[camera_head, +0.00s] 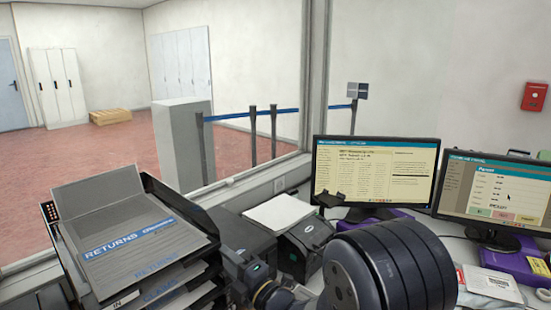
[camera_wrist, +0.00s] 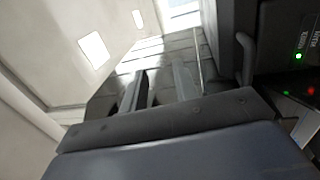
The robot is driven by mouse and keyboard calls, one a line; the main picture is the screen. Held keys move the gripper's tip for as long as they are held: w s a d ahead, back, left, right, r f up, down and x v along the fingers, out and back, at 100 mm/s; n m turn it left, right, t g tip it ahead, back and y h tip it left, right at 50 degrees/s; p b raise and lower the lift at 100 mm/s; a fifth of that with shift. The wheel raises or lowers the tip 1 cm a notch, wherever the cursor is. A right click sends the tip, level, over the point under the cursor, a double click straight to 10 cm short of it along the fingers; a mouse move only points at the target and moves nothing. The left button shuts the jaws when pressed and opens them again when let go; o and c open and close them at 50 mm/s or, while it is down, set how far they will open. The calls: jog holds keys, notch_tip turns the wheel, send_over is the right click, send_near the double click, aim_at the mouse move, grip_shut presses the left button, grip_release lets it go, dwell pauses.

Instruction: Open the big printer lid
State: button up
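The big printer (camera_head: 245,235) is a dark box on the counter, right of the tray stack and partly hidden by it and by my arm. Its lid looks down, though I cannot see its edge clearly. A smaller dark printer (camera_head: 308,243) with a green label stands to its right. In the wrist view a dark housing (camera_wrist: 297,35) with a lit green light and small red light is close at the right. My gripper (camera_wrist: 158,92) shows in the wrist view as dark parts against a bright background; its finger gap is unclear. In the head view its fingertips are hidden.
A stack of trays marked RETURNS (camera_head: 140,240) stands close on the left. Two monitors (camera_head: 375,172) stand at the right, with a purple box (camera_head: 520,265) in front. A glass partition runs behind the counter.

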notch_tip(320, 180, up, 4)
jog(key=a, duration=0.1)
jog(key=w+d+b+v, duration=0.1)
jog(key=b+v, duration=0.1)
jog(key=v, duration=0.8)
jog(key=s+a+p+x, duration=0.1)
jog(key=p+x, duration=0.1)
jog(key=x, duration=0.9)
notch_tip(320, 180, down, 8)
jog(key=s+d, duration=0.1)
jog(key=d, duration=0.1)
jog(key=shift+s+d+f, duration=0.2)
